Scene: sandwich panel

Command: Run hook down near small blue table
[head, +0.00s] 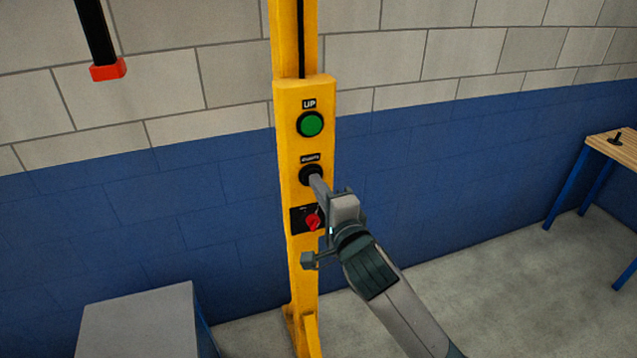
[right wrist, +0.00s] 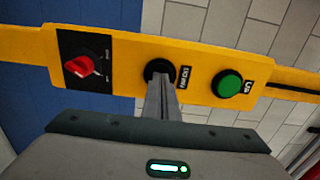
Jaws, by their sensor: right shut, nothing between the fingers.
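A yellow post carries a control panel (head: 291,187) with a green UP button (head: 310,124). Below it is a black button (head: 305,172), whose blurred label seems to read DOWN. A red rotary switch (head: 313,222) sits lowest. My right gripper (head: 317,184) is shut and empty, its fingertips at the black button, seemingly touching it. The right wrist view shows the fingers (right wrist: 160,100) over that button's lower part. A black bar with a red end (head: 108,69) hangs at upper left; I cannot tell if it is the hook. My left gripper is not in view.
A grey-topped table (head: 140,325) with a blue leg stands at lower left. A wood-topped table (head: 615,148) with blue legs and a small dark object on it stands at right. A blue and white block wall is behind the post. The floor between is clear.

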